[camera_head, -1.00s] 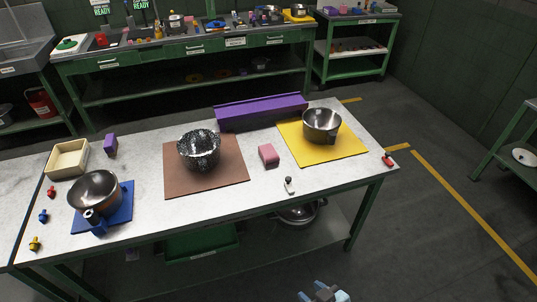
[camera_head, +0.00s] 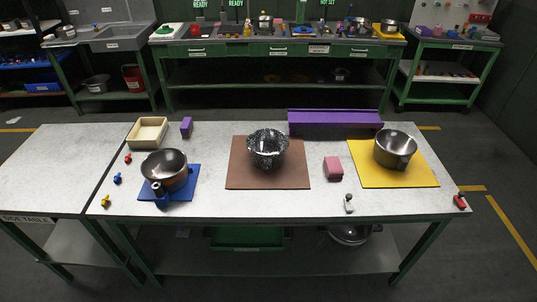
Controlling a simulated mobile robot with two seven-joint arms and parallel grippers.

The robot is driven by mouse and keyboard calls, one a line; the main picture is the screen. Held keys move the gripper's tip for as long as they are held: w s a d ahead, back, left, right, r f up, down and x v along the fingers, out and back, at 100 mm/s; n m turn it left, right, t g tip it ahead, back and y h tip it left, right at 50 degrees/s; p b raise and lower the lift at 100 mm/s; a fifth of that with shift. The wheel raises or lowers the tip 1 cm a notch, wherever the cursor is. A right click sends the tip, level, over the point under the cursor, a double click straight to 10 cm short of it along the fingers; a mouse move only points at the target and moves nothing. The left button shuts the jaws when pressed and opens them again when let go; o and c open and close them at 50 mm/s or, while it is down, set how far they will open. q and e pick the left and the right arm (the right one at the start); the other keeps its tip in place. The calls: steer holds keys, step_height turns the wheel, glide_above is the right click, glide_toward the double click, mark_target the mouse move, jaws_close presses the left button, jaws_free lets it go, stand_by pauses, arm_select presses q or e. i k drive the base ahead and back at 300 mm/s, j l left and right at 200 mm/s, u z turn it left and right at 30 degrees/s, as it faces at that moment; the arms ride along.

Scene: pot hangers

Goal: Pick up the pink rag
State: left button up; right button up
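The pink rag (camera_head: 333,168) is a small pink block on the white table (camera_head: 210,208). It lies between the brown mat (camera_head: 238,178) and the yellow mat (camera_head: 425,172), touching neither as far as I can tell. Neither of my grippers shows in this view.
A speckled pot (camera_head: 267,149) stands on the brown mat and a steel pot (camera_head: 395,149) on the yellow mat. A pot (camera_head: 165,168) sits on a blue mat (camera_head: 187,190). A long purple block (camera_head: 335,123) lies behind the rag. A small white-and-dark item (camera_head: 349,204) lies in front.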

mark_target(333, 167)
steer(key=i+l+u, duration=0.25)
steer(key=i, duration=0.15)
steer(key=i+l+u, duration=0.2)
steer(key=i, duration=0.25)
